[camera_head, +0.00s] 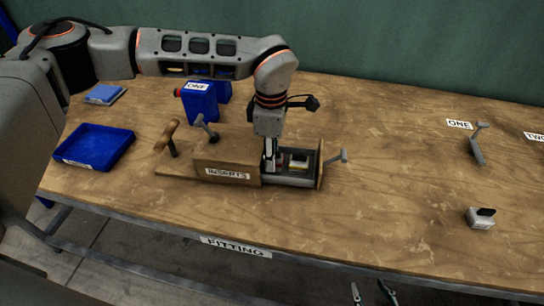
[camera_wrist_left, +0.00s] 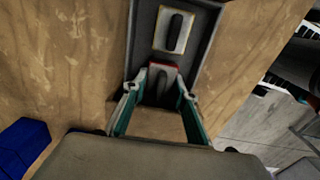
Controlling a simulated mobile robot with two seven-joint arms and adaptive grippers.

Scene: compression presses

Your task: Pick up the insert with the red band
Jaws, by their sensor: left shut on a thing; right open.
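The insert with the red band (camera_wrist_left: 162,76) sits in the drawer, a light block with a dark top. My left gripper (camera_wrist_left: 159,98) points down into the drawer and is shut on this insert. The left gripper also shows in the head view (camera_head: 270,166), where it mostly hides the insert. A second insert with a yellow band (camera_wrist_left: 174,32) lies beside it in the drawer and shows in the head view (camera_head: 298,162). The drawer (camera_head: 319,167) is pulled out of the wooden box labelled INSERTS (camera_head: 228,150). My right gripper (camera_head: 371,292) is open and empty at the bottom edge.
A blue tray (camera_head: 128,143), a blue container labelled ONE (camera_head: 200,105) and wooden-handled tool (camera_head: 168,135) stand left. A grey handle (camera_head: 477,150) and small white block with dark top (camera_head: 481,217) stand right. The table (camera_head: 400,190) between is clear.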

